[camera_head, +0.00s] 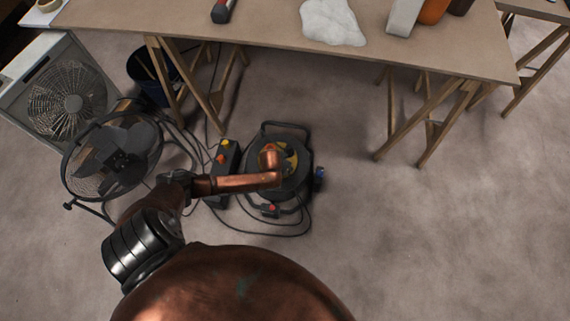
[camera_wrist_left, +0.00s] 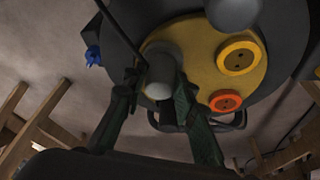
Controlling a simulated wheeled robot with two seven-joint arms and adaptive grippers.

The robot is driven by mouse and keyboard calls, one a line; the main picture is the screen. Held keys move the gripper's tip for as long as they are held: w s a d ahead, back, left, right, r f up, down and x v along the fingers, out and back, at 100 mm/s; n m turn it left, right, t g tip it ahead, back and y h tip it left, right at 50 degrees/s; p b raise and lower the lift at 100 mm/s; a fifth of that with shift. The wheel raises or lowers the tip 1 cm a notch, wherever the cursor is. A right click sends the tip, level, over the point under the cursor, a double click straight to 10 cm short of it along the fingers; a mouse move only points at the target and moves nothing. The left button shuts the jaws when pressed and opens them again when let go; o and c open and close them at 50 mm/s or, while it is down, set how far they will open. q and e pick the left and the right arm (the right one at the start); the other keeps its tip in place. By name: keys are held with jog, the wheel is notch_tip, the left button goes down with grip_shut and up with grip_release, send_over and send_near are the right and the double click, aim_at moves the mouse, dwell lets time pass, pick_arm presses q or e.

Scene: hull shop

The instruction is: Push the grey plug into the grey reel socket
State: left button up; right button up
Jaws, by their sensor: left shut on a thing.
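The reel (camera_head: 300,180) is a dark cable drum on the floor, partly covered by my left arm in the head view. In the left wrist view its yellow face (camera_wrist_left: 200,45) carries a yellow socket (camera_wrist_left: 238,57) and an orange socket (camera_wrist_left: 227,101). My left gripper (camera_wrist_left: 158,85) is shut on the grey plug (camera_wrist_left: 160,72), a light cylinder with a dark cable, in front of the left part of this face. My right gripper is out of view.
A dark box with yellow and orange parts (camera_head: 222,175) stands left of the reel. A drum fan (camera_head: 113,155), a box fan (camera_head: 65,100) and loose cables lie further left. A trestle table (camera_head: 270,25) stands behind. Floor to the right is clear.

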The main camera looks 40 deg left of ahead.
pick_arm(q)
jog(key=o, duration=1.1)
jog(key=shift+o, duration=0.2)
jog(key=v, duration=1.2)
